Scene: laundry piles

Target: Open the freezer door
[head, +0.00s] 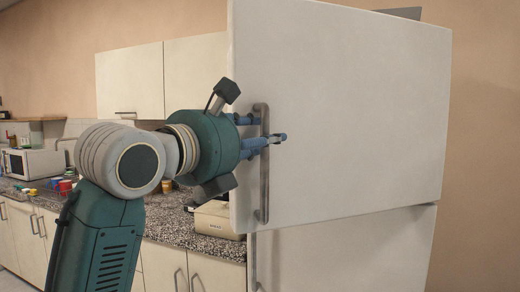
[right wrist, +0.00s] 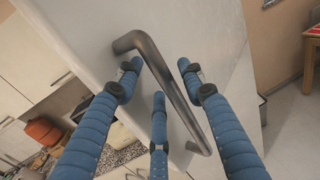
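The upper white door (head: 345,110) of the tall fridge-freezer fills the right half of the head view. Its left edge sticks out slightly past the lower door (head: 345,255); I cannot tell whether it is ajar. A grey vertical bar handle (head: 264,190) is near that left edge. My right gripper (head: 268,132) is at the upper part of this handle, its blue fingers reaching across it. In the right wrist view the handle (right wrist: 168,75) runs between the spread fingers of my right gripper (right wrist: 158,78), which look apart and not closed on it. My left gripper is not in view.
A granite counter (head: 185,228) with a microwave (head: 35,163), small coloured items and a beige box (head: 217,219) stands left of the fridge. White wall cupboards (head: 130,82) hang above. In the right wrist view, open floor (right wrist: 284,130) lies to the right.

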